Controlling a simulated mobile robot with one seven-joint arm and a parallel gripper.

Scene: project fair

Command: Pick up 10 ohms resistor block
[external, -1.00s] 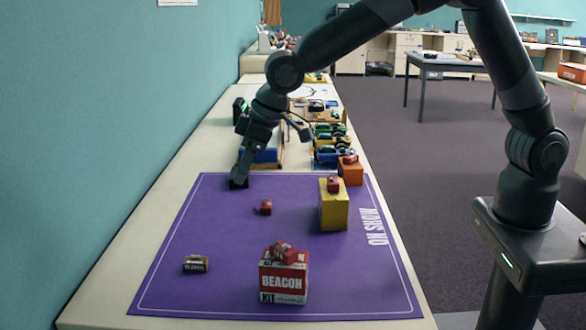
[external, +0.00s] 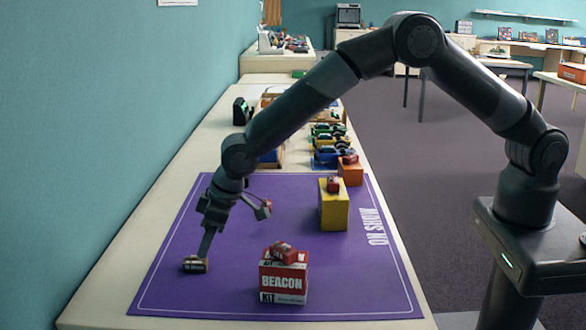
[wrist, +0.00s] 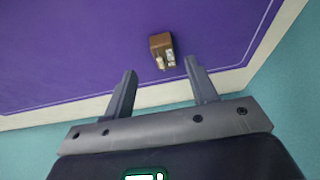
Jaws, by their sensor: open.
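The resistor block (external: 195,265) is a small dark brown block with a pale printed label, lying at the left front of the purple mat. In the wrist view it is the brown block (wrist: 160,42) with white markings, just beyond the fingertips and roughly centred between them. My gripper (external: 204,252) points down close above the block, overlapping its top edge in the external view. In the wrist view my gripper (wrist: 161,68) is open, with nothing between its fingers. I cannot tell if a finger touches the block.
A red and white Beacon kit box (external: 283,280) with a red item on top stands right of the block. A yellow block (external: 333,208) topped by a red item and an orange block (external: 350,172) stand farther back. The purple mat (external: 225,300) is clear in front.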

